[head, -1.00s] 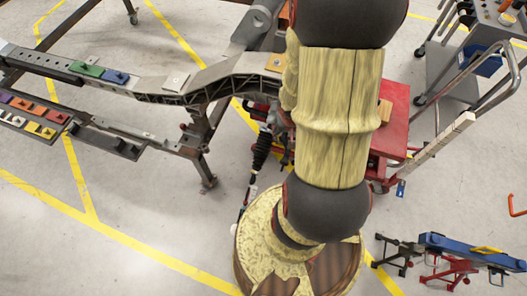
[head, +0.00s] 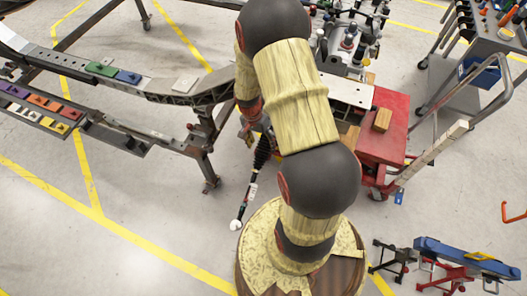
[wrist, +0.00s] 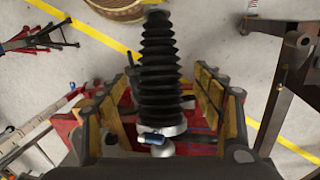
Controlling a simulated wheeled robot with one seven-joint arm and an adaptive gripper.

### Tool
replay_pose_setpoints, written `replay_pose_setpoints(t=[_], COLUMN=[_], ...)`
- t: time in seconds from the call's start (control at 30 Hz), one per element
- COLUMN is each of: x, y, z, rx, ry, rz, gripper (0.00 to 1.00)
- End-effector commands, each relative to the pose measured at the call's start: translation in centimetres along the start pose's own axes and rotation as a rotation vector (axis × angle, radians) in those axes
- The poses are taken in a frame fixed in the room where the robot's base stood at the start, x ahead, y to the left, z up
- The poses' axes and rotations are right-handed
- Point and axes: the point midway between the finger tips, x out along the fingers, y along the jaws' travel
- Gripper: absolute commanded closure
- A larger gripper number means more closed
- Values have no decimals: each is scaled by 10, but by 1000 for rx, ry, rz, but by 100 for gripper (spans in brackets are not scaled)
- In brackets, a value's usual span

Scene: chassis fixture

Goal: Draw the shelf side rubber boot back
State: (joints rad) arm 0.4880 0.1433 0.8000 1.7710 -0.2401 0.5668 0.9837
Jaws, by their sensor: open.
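One black ribbed rubber boot (head: 263,150) shows in the head view, on a slanting rod whose white end (head: 236,225) points down toward the floor. In the wrist view the boot (wrist: 160,75) runs down the middle, wider toward the bottom. A silvery collar (wrist: 165,129) and a blue-tipped part (wrist: 151,136) sit at its lower end. My gripper (wrist: 165,78) is open, with one yellow-padded finger on each side of the boot and visible gaps between. I cannot tell the depth between the fingers and the boot. In the head view my arm hides most of the gripper.
A red cart (head: 385,140) with a wooden block (head: 382,120) stands right of the boot. A steel frame (head: 190,95) with a leg stands at left. A grey tool trolley (head: 495,45) is at upper right, and a blue stand (head: 460,254) at lower right. Floor at lower left is clear.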

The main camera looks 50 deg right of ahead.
Motion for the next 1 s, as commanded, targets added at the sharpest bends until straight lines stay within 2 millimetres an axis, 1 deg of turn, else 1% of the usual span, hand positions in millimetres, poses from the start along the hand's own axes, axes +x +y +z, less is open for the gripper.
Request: replay_pose_setpoints(t=[0.03,0.1,0.3,0.43,0.63,1.0], x=[12,22,39,42,42,42], y=[0,0,0,0,1,1], z=[0,1,0,0,0,0], rx=[-1,-2,-1,-1,-1,-2], ry=[-1,-2,0,0,0,0], rz=[1,2,0,0,0,0], gripper=[33,33,33,33,33,53])
